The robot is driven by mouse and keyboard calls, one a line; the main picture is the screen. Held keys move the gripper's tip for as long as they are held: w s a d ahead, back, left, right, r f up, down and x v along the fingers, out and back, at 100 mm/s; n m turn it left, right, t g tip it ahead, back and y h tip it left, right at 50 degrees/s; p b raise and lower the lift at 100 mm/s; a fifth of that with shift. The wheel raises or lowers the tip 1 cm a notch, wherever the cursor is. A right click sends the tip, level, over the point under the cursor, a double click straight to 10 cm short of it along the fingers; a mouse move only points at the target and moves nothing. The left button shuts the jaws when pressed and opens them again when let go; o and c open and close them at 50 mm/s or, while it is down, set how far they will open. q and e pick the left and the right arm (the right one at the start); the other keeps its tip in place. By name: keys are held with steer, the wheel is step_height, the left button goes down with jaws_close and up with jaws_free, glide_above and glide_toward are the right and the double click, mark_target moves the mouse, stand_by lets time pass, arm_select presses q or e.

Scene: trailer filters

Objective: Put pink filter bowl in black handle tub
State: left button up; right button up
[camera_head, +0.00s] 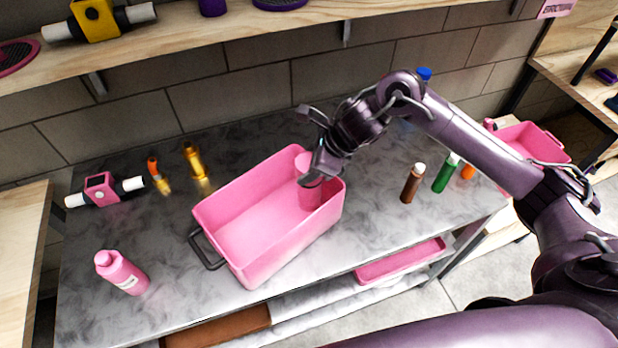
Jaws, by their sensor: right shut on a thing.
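The pink tub (293,250) with a black handle (206,249) at its left end stands on the grey marbled counter. My right gripper (311,179) is over the tub's right end. It is shut on a pink cylindrical filter bowl (310,197), which is upright. The bowl's lower part shows inside the tub near the right end wall. I cannot tell whether it touches the tub floor. The gripper hides the bowl's middle. My left gripper is not in view.
A pink bottle (122,272) and a pink filter housing (101,188) stand left of the tub. Orange and yellow items (194,160) are behind it. Brown (412,183) and green (446,173) bottles stand to the right. A wooden shelf (200,38) overhangs the back.

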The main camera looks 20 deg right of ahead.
mark_target(309, 187)
step_height(309, 187, down, 6)
steer(key=shift+a+f+p, duration=0.1)
steer(key=shift+p, duration=0.45)
steer(key=shift+f, duration=0.1)
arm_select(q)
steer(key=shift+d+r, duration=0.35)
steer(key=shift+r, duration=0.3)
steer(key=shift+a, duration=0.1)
arm_select(e)
steer(key=shift+f+b, duration=0.15)
steer(key=shift+b, duration=0.15)
steer(key=o, duration=1.3)
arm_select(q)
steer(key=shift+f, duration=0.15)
arm_select(e)
steer(key=shift+o, duration=0.2)
